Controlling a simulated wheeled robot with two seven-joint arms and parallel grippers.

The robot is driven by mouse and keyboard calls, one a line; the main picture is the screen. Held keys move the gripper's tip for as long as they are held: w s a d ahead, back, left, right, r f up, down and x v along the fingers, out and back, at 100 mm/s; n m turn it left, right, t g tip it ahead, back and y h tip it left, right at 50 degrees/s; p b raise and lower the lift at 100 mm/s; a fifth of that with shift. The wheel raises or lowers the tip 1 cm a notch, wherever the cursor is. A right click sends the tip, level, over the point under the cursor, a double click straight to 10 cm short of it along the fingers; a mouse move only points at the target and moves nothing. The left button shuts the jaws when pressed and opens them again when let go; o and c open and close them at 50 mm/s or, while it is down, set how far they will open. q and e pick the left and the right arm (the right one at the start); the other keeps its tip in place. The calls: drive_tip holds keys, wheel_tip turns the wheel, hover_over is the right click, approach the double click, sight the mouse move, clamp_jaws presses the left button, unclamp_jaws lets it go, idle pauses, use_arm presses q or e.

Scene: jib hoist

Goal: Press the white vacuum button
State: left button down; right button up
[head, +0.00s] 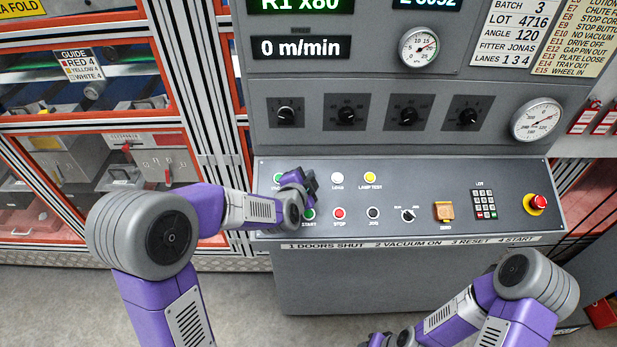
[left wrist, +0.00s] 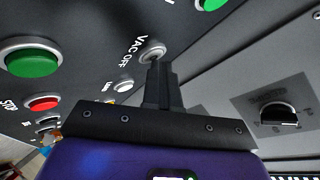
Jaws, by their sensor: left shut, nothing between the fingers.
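The white vacuum button (left wrist: 152,50), labelled VAC OFF, shows in the left wrist view on the dark sloping panel. My left gripper (left wrist: 160,70) is shut and empty, with its fingertips right at this button and covering part of it. I cannot tell whether they touch it or whether it is pressed in. In the head view my left gripper (head: 311,182) hides the button, between a green button (head: 278,178) and a white LOAD button (head: 337,178). My right arm (head: 440,318) comes in at the bottom right, but its fingers are out of the picture.
Below are a green START button (head: 308,214), a red STOP button (head: 340,213) and a black JOG button (head: 373,213). A yellow LAMP TEST button (head: 370,177), keypad (head: 484,204) and red emergency stop (head: 538,203) lie right. The upright knob panel (head: 380,142) rises behind.

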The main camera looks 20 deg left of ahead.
use_arm(q)
drive_tip(key=shift+s+r+p, duration=0.35)
drive_tip(key=shift+r+p, duration=0.4)
drive_tip(key=shift+p, duration=0.1)
drive_tip(key=r+p, duration=0.1)
drive_tip(key=s+r+p, duration=0.1)
drive_tip(key=r+p, duration=0.1)
drive_tip(key=s+r+p, duration=0.1)
drive_tip(key=shift+d+r+p, duration=0.35)
drive_tip(key=shift+w, duration=0.1)
drive_tip(key=shift+f, duration=0.1)
idle(0.4)
